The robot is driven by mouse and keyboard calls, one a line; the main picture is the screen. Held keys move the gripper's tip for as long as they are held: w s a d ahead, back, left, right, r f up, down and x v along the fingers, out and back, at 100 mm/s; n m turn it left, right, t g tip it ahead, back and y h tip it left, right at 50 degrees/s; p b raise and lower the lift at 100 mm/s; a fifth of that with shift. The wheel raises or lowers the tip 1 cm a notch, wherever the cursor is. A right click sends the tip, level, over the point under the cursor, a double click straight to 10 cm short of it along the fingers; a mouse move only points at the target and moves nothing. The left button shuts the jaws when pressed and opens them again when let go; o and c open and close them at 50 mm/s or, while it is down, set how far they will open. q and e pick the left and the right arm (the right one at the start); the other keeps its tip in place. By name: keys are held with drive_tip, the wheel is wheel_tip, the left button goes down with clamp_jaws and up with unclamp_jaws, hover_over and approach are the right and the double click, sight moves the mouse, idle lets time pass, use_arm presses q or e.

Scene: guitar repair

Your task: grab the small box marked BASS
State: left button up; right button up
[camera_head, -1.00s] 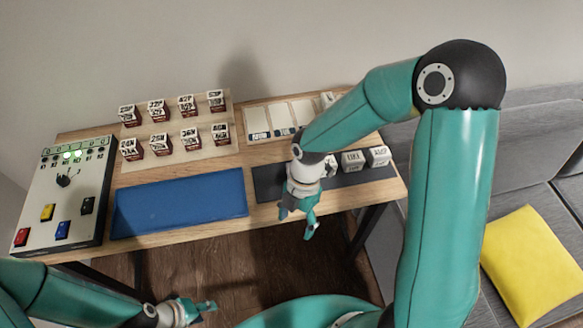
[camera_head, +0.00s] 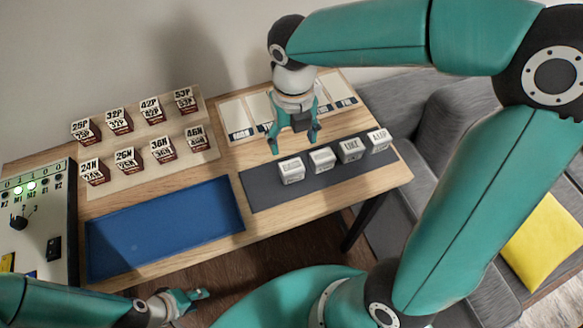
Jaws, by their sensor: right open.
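Several small white boxes stand in a row on a dark grey mat (camera_head: 262,197). The leftmost white box (camera_head: 291,170) has a faint label that may read BASS, but it is too small to be sure. The second white box (camera_head: 322,159) has an unreadable label; the third box (camera_head: 351,150) seems to read UKE. The rightmost box (camera_head: 379,141) seems to read AMP. My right gripper (camera_head: 294,145) is open and empty, pointing down just behind the leftmost boxes. My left gripper (camera_head: 190,301) is low at the bottom left, away from the table; its jaw opening is unclear.
A blue tray (camera_head: 165,230) lies left of the mat. Several dark red and white labelled boxes (camera_head: 95,170) stand on a pale board at the left. A white sectioned board (camera_head: 238,118) lies behind my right gripper. A control panel (camera_head: 35,215) is at the far left.

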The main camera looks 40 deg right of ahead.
hover_over(292, 166)
drive_tip(key=f, duration=0.6)
drive_tip(key=shift+s+a+f, duration=0.25)
drive_tip(key=shift+f, duration=0.1)
drive_tip(key=shift+w+d+f+b, duration=0.1)
drive_tip(key=shift+f+b, duration=0.1)
drive_tip(key=shift+f, duration=1.15)
drive_tip(key=shift+w+d+f+b, duration=0.1)
drive_tip(key=shift+f+b, duration=0.05)
drive_tip(key=shift+f, duration=1.15)
drive_tip(key=c, duration=1)
drive_tip(key=shift+r, duration=0.1)
